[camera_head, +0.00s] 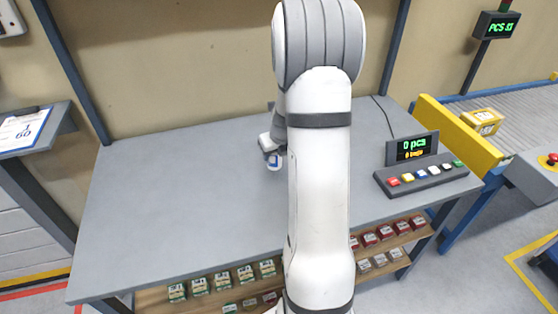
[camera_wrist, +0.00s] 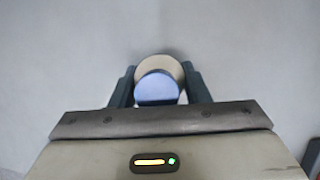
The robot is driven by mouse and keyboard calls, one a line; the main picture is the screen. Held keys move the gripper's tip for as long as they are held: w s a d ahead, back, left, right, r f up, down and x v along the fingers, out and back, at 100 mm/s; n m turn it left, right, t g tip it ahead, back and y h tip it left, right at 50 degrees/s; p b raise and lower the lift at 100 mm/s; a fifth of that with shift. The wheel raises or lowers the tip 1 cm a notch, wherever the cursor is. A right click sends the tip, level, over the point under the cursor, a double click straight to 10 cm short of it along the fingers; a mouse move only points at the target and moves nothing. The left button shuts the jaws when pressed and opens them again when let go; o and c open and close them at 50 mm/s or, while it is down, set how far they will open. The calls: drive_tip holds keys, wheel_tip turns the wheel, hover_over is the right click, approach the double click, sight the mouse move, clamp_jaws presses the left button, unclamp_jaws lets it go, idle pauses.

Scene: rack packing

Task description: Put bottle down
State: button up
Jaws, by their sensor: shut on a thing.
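The bottle (camera_wrist: 157,87) shows in the wrist view as a blue round cap above a beige round body, seen from above. My gripper (camera_wrist: 160,88) has its two dark fingers on either side of the bottle and is shut on it. In the head view the bottle (camera_head: 274,160) is a small white and blue shape at my gripper (camera_head: 269,147), over the grey table (camera_head: 190,200). My arm hides part of the gripper there. I cannot tell whether the bottle's base touches the table.
The tabletop left of my arm is clear. A console with coloured buttons (camera_head: 425,177) and a small display stands at the table's right. Several small boxes sit on a shelf (camera_head: 150,300) below the front edge. A yellow-sided conveyor (camera_head: 460,137) is at the right.

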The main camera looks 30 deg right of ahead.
sight(275, 161)
drive_tip(key=shift+f+b, duration=0.45)
drive_tip(key=shift+f, duration=1.2)
drive_tip(key=shift+f, duration=0.2)
drive_tip(key=o, duration=1)
